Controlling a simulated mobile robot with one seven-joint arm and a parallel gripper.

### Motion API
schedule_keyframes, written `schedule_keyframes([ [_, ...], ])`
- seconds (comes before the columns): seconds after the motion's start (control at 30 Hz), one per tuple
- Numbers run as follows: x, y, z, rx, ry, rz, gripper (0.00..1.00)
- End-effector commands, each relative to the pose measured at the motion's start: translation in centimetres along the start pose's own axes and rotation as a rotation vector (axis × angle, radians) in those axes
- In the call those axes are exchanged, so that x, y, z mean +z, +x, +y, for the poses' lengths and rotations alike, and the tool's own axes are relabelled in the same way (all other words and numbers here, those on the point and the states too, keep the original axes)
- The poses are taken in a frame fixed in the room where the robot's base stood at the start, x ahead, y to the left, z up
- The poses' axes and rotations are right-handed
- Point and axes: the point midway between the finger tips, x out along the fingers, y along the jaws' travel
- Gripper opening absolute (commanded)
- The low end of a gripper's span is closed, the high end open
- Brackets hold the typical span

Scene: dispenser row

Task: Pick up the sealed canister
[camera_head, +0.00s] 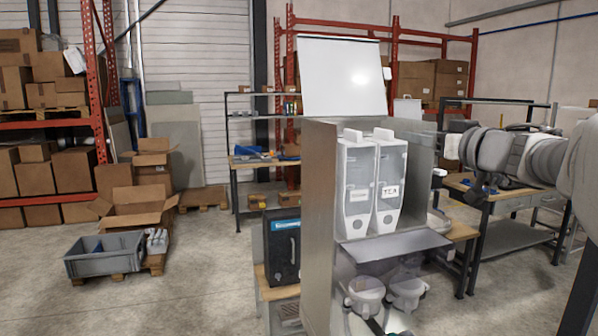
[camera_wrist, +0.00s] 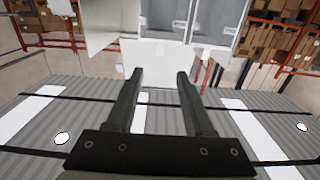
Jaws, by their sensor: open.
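Two tall white canisters stand upright side by side in an open-topped grey dispenser cabinet (camera_head: 320,190) in the head view. The left canister (camera_head: 357,185) has a small label that I cannot read clearly. The right canister (camera_head: 389,185) has a label that seems to read TEA. I cannot tell which one is sealed. My gripper (camera_head: 479,188) is to the right of the cabinet, apart from both canisters. In the wrist view my gripper (camera_wrist: 160,75) shows two dark fingers spread apart with nothing between them. Pale box shapes, probably part of the dispenser, show at the top there.
A white lid panel (camera_head: 341,77) stands raised behind the canisters. A grey ledge (camera_head: 395,245) juts out below them, above round white parts (camera_head: 367,293). A black box (camera_head: 282,248) stands left of the cabinet. A workbench (camera_head: 510,195) is behind my arm.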

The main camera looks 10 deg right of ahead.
Motion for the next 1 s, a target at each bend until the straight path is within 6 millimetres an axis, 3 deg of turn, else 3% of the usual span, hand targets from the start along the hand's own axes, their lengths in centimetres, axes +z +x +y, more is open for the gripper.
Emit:
schedule_keyframes([
  [0.2,0.1,4.5,-0.1,-0.002,0.000,-0.003,0.53],
  [0.5,0.1,9.7,-0.1,0.000,0.000,0.000,0.53],
  [0.83,0.2,11.9,-0.1,0.001,0.000,0.000,0.53],
  [1.0,0.7,14.3,-0.1,0.001,-0.001,-0.002,0.53],
])
